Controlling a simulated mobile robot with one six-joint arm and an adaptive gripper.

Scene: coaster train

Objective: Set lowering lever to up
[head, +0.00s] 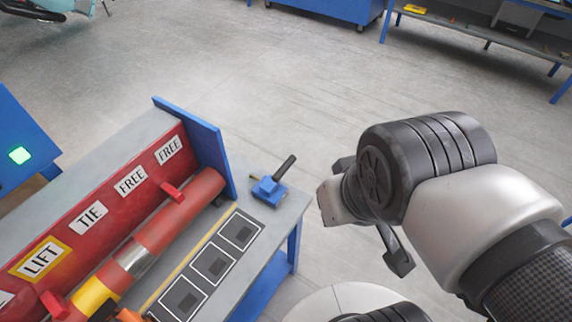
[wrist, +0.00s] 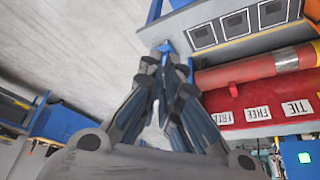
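A small lever with a blue base (head: 268,190) and a black handle stands at the right end of the grey bench top in the head view. Its handle slants up and to the right. I cannot read a label on it. My gripper (head: 368,212) is to the right of the lever, beyond the bench edge and apart from it. The fingers look spread and empty. In the wrist view, my gripper (wrist: 167,72) points toward the bench end, and a bit of the blue lever base (wrist: 163,47) shows just past the fingertips; the handle is mostly hidden there.
A red panel (head: 110,204) carries cards reading LIFT, TIE, FREE and FREE. A red tube (head: 182,215) lies before it. Black squares (head: 239,231) line the bench top. A blue end plate (head: 200,150) stands left of the lever. Open floor (head: 300,80) lies beyond.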

